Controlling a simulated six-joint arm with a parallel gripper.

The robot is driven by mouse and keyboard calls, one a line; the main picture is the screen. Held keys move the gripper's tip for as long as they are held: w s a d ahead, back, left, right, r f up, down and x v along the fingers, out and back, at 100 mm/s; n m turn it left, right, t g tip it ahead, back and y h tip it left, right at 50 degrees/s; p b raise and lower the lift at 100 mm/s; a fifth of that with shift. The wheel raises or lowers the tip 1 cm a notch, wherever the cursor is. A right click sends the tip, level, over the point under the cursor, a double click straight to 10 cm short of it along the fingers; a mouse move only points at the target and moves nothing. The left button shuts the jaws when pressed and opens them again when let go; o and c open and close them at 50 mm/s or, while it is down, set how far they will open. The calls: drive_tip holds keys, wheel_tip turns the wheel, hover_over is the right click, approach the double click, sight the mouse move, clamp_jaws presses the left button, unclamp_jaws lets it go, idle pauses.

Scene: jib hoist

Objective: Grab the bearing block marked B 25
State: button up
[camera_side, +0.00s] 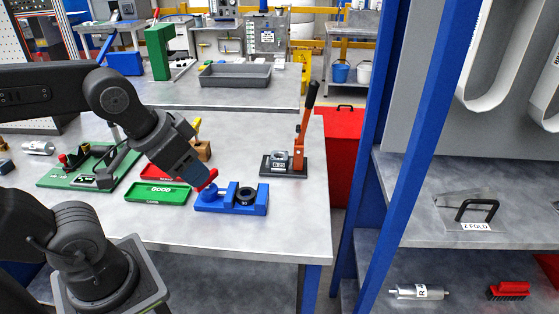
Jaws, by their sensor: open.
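The bearing block (280,157) is a small grey block with a label that reads B 25. It sits on the dark base (270,172) of a fixture with an upright orange lever (305,125), on the right part of the table. My gripper (206,179) points down and right, left of that fixture and just above the left end of a blue fixture (232,209). It is open and apart from the bearing block. Its fingertips are small and partly hidden, with something red beside them.
The blue fixture holds a black ring (246,195). A green tray marked GOOD (160,194), a red tray (165,172) and a green board (85,167) lie left. A red cabinet (340,150) stands beyond the table's right edge. Bare tabletop lies in front of the lever fixture.

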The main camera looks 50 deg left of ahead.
drive_tip(key=o, duration=0.8)
drive_tip(key=w+a+r+m+g, duration=0.1)
drive_tip(key=w+a+r, duration=0.1)
drive_tip(key=w, duration=0.3)
drive_tip(key=w+a+r+m+g, duration=0.1)
drive_tip(key=w+r+m, duration=0.1)
drive_tip(key=w, duration=0.4)
drive_tip(key=m+g+h, duration=0.1)
drive_tip(key=m+g, duration=0.2)
drive_tip(key=m, duration=0.3)
hover_over(280, 158)
drive_tip(key=s, duration=0.1)
wheel_tip(280, 158, down, 20)
drive_tip(key=shift+w+f, duration=0.2)
drive_tip(key=shift+f, duration=1.3)
drive_tip(key=shift+w+f, duration=0.2)
drive_tip(key=shift+f, duration=1.3)
